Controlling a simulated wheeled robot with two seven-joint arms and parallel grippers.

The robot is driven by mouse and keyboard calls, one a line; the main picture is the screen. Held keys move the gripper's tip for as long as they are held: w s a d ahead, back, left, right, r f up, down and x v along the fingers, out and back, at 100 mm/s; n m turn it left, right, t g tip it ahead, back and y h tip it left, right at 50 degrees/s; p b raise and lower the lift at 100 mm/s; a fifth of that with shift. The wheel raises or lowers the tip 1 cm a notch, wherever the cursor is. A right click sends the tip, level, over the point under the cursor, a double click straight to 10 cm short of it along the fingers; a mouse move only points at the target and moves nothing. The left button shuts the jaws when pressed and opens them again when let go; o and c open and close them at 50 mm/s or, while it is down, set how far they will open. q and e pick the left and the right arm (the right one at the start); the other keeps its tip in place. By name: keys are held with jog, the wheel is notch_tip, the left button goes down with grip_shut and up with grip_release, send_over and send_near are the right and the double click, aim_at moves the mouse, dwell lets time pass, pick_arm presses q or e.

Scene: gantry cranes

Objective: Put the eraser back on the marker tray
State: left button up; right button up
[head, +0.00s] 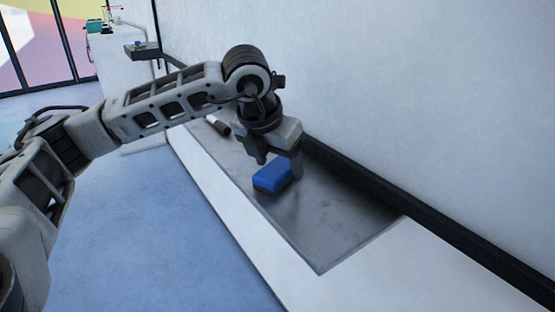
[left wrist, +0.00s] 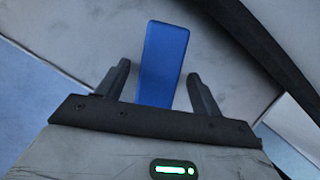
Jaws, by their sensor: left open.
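The blue eraser (head: 272,175) lies on the grey metal marker tray (head: 325,232), which is set along a white ledge against the wall. My left gripper (head: 276,162) points down just above the eraser. In the left wrist view the eraser (left wrist: 163,62) shows lengthwise between the two open fingers of the left gripper (left wrist: 158,88), with a gap on each side. The left gripper is open and holds nothing. My right gripper is in neither view.
A dark marker-like object (head: 218,125) lies farther back on the tray, partly hidden by my left arm. A black rail (head: 430,226) runs along the wall behind the tray. Blue floor (head: 160,235) is open to the left. A white cabinet (head: 115,65) stands at the back.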

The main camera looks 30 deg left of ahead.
pick_arm(q)
jog(key=v, duration=1.2)
